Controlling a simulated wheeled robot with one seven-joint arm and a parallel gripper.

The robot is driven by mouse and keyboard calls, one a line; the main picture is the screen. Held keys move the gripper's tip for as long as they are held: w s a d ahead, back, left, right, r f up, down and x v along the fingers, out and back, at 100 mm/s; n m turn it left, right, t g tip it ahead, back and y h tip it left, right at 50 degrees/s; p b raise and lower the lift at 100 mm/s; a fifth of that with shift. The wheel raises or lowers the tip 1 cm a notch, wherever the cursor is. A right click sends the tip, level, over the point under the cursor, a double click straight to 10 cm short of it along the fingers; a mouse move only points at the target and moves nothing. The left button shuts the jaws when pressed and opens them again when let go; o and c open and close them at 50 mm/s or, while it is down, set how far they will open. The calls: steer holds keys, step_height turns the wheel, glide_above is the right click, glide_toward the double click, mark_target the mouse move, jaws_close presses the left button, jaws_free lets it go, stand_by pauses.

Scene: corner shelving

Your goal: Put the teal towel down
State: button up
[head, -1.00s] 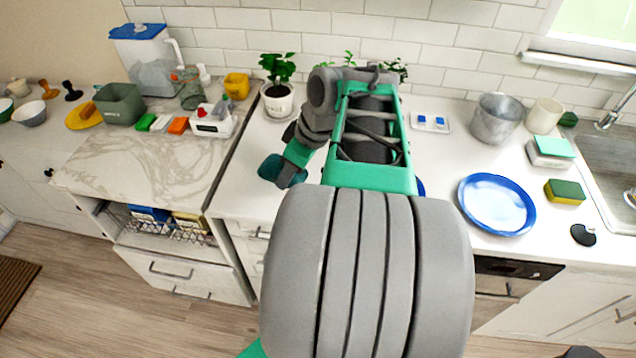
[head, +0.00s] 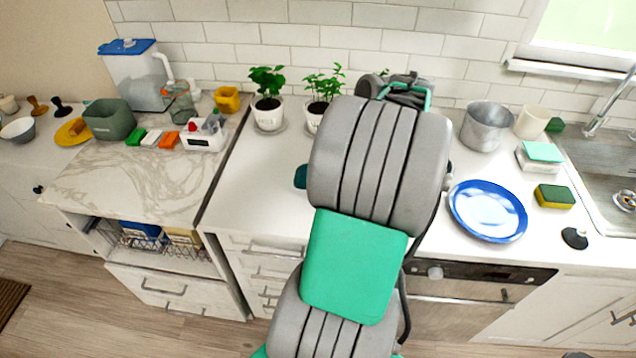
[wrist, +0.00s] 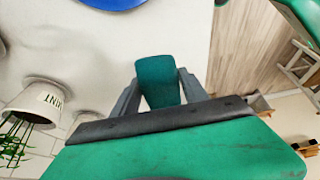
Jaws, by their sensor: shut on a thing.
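The teal towel (wrist: 158,80) is a small dark teal folded piece in the wrist view. My gripper (wrist: 157,88) is shut on it, with one finger on each side. The towel is over or near the white counter by its front edge; I cannot tell whether it touches the counter. In the head view only a bit of the towel (head: 300,176) shows left of my arm, which hides my gripper there.
Two potted plants (head: 268,110) (head: 316,118) stand at the back of the white counter (head: 250,185). A blue-rimmed plate (head: 488,210), a metal pot (head: 486,126), a sponge (head: 555,196) and a light-teal-topped stack (head: 542,152) are to the right. The counter left of my arm is mostly clear.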

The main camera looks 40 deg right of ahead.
steer(key=w+f, duration=0.1)
steer(key=f, duration=0.1)
steer(key=w+d+f, duration=0.1)
steer(key=w+f, duration=0.1)
steer(key=shift+w+f+p, duration=0.15)
steer(key=shift+w+p, duration=0.1)
steer(key=shift+p, duration=0.15)
step_height(320, 180, down, 3)
steer(key=shift+w+r+p, duration=0.1)
steer(key=shift+w+p, duration=0.05)
steer(key=shift+p, duration=0.45)
steer(key=shift+f, duration=0.45)
steer(key=o, duration=1.2)
steer(key=shift+r, duration=0.1)
